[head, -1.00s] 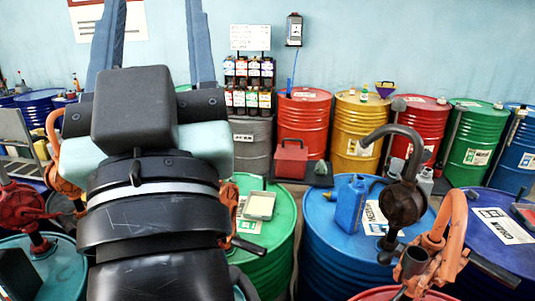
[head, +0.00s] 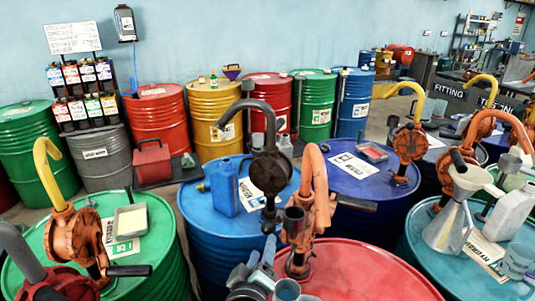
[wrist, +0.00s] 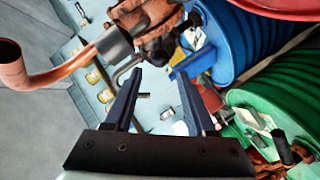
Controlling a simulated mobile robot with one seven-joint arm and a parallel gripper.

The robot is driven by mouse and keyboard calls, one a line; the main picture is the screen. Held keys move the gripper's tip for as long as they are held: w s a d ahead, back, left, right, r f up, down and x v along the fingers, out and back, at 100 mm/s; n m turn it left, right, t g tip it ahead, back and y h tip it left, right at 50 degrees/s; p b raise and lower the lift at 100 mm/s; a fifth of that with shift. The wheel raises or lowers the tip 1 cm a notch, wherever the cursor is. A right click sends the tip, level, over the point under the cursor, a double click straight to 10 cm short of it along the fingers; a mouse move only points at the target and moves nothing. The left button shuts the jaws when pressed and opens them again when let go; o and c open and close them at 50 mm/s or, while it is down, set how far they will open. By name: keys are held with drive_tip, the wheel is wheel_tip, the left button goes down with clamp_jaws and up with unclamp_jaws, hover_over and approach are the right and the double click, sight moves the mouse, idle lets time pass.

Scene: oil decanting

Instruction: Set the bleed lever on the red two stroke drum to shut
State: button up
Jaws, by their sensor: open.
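A red drum (head: 375,275) stands at the bottom of the head view, with an orange pump (head: 311,205) on its lid. Two more red drums stand in the back row, one at the left (head: 160,118) and one in the middle (head: 267,92). I cannot read a two stroke label on any of them, and I cannot make out a bleed lever or its setting. My gripper (wrist: 158,75) shows only in the wrist view, open and empty between its two dark blue fingers. An orange pump body (wrist: 145,18) lies beyond the fingertips.
A blue drum (head: 205,235) with a dark pump stands left of the front red drum. A green drum (head: 165,245) is further left, a teal drum (head: 430,265) to the right. In the wrist view a copper pipe (wrist: 45,78) is close on the left.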

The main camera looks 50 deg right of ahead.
sight(267, 232)
drive_tip(key=p+x, duration=0.1)
drive_tip(key=x, duration=0.8)
drive_tip(key=shift+w+d, duration=0.1)
drive_tip(key=shift+d, duration=0.05)
clamp_jaws()
idle(1.2)
